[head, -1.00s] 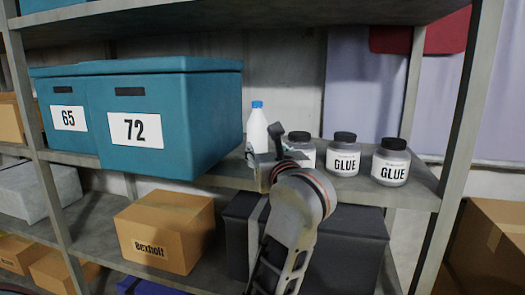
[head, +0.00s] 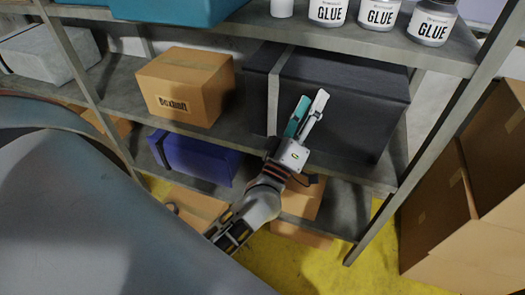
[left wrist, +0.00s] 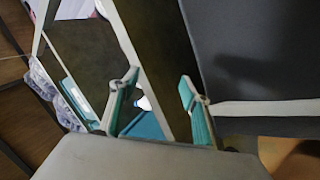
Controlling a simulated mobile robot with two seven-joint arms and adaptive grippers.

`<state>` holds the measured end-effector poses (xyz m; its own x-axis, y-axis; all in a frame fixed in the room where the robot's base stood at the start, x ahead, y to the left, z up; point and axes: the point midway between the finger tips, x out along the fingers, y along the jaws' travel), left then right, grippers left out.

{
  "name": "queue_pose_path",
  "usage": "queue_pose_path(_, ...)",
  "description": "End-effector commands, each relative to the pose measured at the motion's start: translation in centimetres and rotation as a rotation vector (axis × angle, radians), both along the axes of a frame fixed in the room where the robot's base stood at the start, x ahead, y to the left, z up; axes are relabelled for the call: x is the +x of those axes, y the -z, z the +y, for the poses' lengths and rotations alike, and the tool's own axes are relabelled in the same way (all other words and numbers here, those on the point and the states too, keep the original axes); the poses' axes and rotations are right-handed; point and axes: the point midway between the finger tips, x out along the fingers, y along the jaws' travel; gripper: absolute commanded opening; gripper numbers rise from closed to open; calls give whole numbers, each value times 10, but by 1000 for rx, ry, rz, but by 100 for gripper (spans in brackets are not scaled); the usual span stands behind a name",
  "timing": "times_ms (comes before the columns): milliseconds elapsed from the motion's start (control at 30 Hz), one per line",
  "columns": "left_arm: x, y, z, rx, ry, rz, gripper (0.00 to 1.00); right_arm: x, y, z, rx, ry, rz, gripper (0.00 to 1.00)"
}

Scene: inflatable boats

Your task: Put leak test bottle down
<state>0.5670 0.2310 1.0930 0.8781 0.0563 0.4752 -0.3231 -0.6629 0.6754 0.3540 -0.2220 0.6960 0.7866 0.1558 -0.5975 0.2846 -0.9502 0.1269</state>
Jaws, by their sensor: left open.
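The white leak test bottle (head: 282,8) stands on the upper shelf board (head: 262,27), left of the glue jars. Its top is cut off by the head view's upper edge. My left gripper (head: 311,99) is open and empty, below that shelf and in front of a dark box. In the left wrist view its two teal-lined fingers (left wrist: 160,80) are spread apart. A small white and blue piece (left wrist: 143,103), perhaps the bottle, shows beyond them. My right gripper is in neither view.
Glue jars (head: 379,13) stand right of the bottle. A large dark box (head: 345,80), a Bexholt carton (head: 187,85) and a blue box (head: 195,157) sit on lower shelves. Tall cardboard boxes (head: 450,205) stand at the right. Yellow floor (head: 290,265) shows below.

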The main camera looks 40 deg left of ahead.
Motion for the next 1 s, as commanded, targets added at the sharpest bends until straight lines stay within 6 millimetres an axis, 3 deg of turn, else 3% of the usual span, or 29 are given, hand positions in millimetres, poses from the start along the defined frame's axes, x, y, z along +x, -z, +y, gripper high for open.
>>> queue_pose_path(33,-9,46,-14,133,20,109,46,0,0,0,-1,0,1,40)
queue_pose_path(200,-57,192,-41,546,109,442,46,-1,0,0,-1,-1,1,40)
queue_pose_path(300,-100,269,-41,754,166,620,46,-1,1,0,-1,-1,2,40)
queue_pose_path(433,-157,343,-29,968,230,803,46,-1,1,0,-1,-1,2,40)
queue_pose_path(500,-182,368,-22,1049,257,872,46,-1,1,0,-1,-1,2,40)
queue_pose_path(633,-209,393,-12,1136,284,945,46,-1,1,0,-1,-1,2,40)
queue_pose_path(1000,-215,399,-10,1157,290,962,46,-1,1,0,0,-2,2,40)
